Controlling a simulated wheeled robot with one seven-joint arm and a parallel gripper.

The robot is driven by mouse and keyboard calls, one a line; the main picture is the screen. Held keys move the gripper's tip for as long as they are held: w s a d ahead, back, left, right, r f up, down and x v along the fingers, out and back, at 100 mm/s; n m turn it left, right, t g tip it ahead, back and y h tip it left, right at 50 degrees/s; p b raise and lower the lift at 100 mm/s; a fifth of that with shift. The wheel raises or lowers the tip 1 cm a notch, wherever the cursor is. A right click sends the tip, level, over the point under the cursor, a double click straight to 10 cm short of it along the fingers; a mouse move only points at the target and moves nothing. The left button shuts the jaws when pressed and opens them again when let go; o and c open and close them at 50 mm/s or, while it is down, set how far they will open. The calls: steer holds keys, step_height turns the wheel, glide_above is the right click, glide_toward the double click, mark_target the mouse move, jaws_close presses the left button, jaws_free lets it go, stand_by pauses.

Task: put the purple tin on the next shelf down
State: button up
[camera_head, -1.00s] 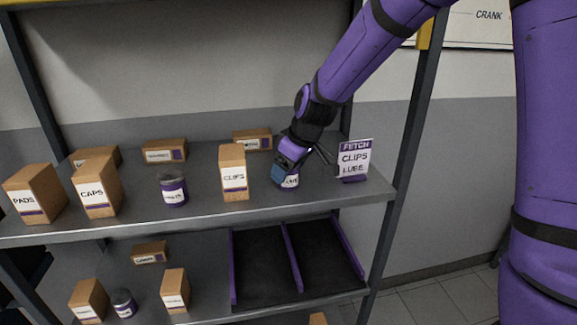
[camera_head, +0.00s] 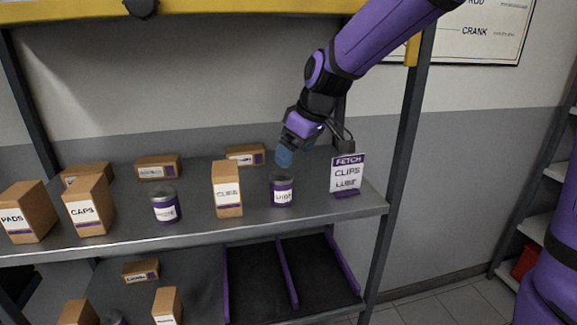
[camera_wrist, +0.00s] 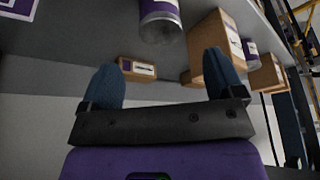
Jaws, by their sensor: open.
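A tin with a purple label reading LUBE (camera_head: 282,193) stands upright on the upper shelf (camera_head: 330,211), between the CLIPS box and the FETCH sign. It shows at the top of the wrist view (camera_wrist: 161,22), partly cut off. My gripper (camera_head: 284,157) is open and empty, just above and behind the tin, apart from it. Its two blue fingers are spread in the wrist view (camera_wrist: 165,85). A second purple-labelled tin (camera_head: 165,206) stands further left on the same shelf. The lower shelf (camera_head: 195,290) holds a dark tray with purple dividers (camera_head: 255,280).
The CLIPS box (camera_head: 227,191) stands close left of the LUBE tin, and the FETCH sign (camera_head: 346,175) close right. Several boxes fill the left. A shelf post (camera_head: 393,170) rises at the right. Both tray compartments look empty in their visible parts.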

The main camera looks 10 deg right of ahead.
steer(key=shift+v, duration=1.05)
steer(key=s+d+r+m+t+h, duration=0.1)
steer(key=s+d+m, duration=0.3)
steer(key=s, duration=0.9)
steer(key=s+d+r+m+t+h, duration=0.1)
steer(key=s+d+m, duration=0.4)
steer(key=s+d, duration=0.5)
steer(key=s+r+h, duration=0.1)
steer(key=s+r, duration=0.1)
steer(key=s, duration=0.1)
steer(key=shift+s+r, duration=0.3)
steer(key=shift+s, duration=0.1)
